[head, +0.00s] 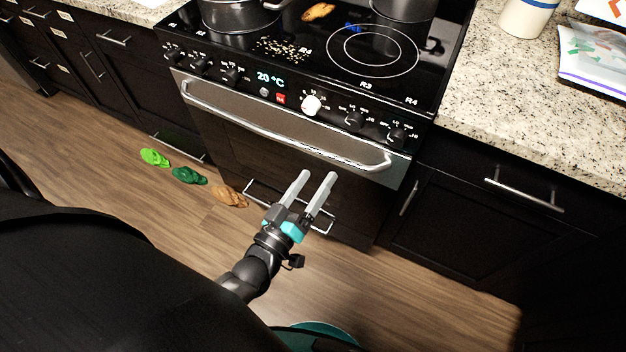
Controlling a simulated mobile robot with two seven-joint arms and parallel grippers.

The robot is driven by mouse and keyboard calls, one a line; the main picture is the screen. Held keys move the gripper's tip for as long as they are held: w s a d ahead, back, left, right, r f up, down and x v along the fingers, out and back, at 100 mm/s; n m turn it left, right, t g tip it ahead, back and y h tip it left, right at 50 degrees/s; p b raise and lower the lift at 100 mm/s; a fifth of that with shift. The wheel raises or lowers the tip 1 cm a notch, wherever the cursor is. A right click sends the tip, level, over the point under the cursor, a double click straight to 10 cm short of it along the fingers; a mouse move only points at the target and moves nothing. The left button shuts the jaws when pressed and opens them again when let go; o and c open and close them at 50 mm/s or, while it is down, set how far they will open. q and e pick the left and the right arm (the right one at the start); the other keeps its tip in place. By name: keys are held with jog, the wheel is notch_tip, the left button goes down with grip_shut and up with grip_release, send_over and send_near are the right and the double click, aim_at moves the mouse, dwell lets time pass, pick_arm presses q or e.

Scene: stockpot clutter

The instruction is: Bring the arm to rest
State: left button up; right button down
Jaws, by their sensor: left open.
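My left gripper (313,179) is in front of the oven door, low in the middle of the head view. Its two pale fingers are parallel and apart, with nothing between them. The fingers point up the picture toward the oven (290,150). I cannot tell whether they touch its front. My right gripper is not in view.
The stove top (345,75) holds a pot (238,14) and another pot (402,8). Granite counters (490,85) flank it. On the floor lie a bright green item (155,157), a dark green item (189,175) and an orange-brown item (230,197). Floor at right is clear.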

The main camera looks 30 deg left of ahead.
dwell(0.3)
pick_arm(q)
jog(key=s+f+m+g, duration=0.3)
jog(key=s+f+g, duration=0.25)
jog(key=f, duration=0.65)
jog(key=s+f+m+g, duration=0.2)
jog(key=s+f+g, duration=0.3)
jog(key=f, duration=0.8)
jog(key=s+a+f+m+g, duration=0.1)
jog(key=s+f+g, duration=0.2)
jog(key=s, duration=0.7)
jog(key=s+a+f+m+g+y, duration=0.1)
jog(key=s+f+m+g, duration=0.1)
jog(key=s+f+g, duration=0.2)
jog(key=s+f, duration=0.3)
jog(key=s, duration=0.3)
jog(key=shift+s+a+y, duration=0.25)
jog(key=shift+a+y, duration=0.05)
jog(key=shift+f, duration=0.1)
